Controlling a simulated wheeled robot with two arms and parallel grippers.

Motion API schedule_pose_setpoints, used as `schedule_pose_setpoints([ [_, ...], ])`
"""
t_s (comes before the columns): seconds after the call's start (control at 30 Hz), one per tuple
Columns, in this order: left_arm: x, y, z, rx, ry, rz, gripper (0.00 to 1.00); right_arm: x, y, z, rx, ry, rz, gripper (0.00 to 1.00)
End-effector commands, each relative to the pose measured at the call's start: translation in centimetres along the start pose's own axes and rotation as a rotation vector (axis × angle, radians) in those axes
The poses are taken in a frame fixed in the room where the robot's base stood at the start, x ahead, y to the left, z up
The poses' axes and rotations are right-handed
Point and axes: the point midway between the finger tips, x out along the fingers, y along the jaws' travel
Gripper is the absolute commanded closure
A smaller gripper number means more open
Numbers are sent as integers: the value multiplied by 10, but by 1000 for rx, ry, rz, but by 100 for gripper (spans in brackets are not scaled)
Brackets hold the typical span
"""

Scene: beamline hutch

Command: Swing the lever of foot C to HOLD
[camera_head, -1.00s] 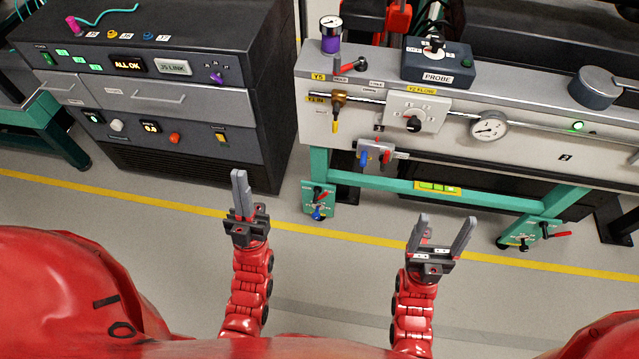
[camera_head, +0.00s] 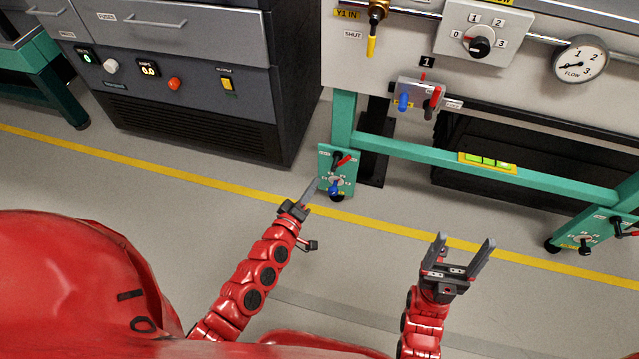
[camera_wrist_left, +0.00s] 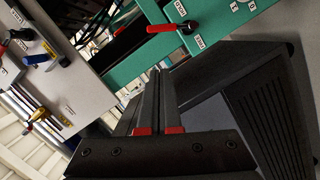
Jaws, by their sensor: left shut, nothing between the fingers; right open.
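A green foot plate (camera_head: 326,160) stands low on the left leg of the green frame. It carries a red lever (camera_head: 346,159) above a blue-handled knob (camera_head: 334,188). A second foot plate (camera_head: 592,231) with a red lever is at the right. I cannot read which one is foot C. My left gripper (camera_head: 311,189) is shut and empty, its tip just left of the left plate, apart from the lever in the wrist view. My right gripper (camera_head: 464,243) is open and empty.
A dark cabinet (camera_head: 200,130) stands left of the frame. A green crossbar (camera_head: 420,151) with a level joins the legs. Above it a pale panel (camera_head: 400,45) holds a dial, a flow gauge (camera_head: 580,60) and a small blue-and-red valve block (camera_head: 419,94). The floor in front is clear.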

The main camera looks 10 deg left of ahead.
Motion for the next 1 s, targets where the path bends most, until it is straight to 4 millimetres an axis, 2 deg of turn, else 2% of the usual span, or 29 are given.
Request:
schedule_pose_setpoints([
  [0.4, 87, 0, 1, 2, 1, 3, 100, -17, -1, 1, -5, 13, -19, 24],
  [0.63, 107, -1, 24, 1, 1, 1, 100, -22, -1, 0, -9, 20, -27, 24],
  [1.0, 111, 0, 28, 2, 2, 0, 100, -22, -1, 0, -10, 23, -30, 24],
])
